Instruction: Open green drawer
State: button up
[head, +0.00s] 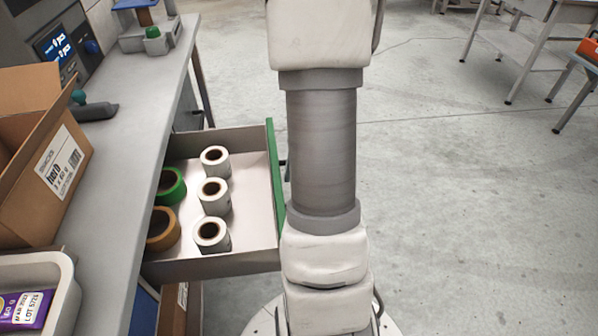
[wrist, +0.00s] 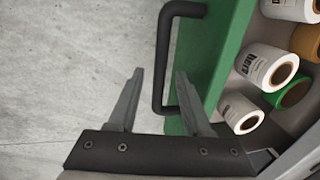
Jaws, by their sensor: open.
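The green drawer (head: 274,180) stands pulled out from under the bench in the head view, with white, green and orange rolls inside. Its green front also shows in the wrist view (wrist: 215,55). A black bar handle (wrist: 163,60) is fixed to that front. My gripper (wrist: 158,85) is open, with one finger on each side of the lower part of the handle in the picture. The fingers look apart from the bar; exact contact is hard to tell. In the head view my arm hides most of the handle, and the gripper is not visible there.
The grey bench (head: 135,115) runs along the left, with an open cardboard box (head: 40,150) and a white tray (head: 62,280) on it. A weighing device (head: 55,42) stands at the back left. Bare concrete floor (head: 440,200) lies open to the right.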

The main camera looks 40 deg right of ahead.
jog(key=shift+r, duration=0.1)
notch_tip(320, 180, up, 17)
jog(key=s+d+p, duration=0.2)
jog(key=p, duration=0.3)
jog(key=shift+d, duration=0.4)
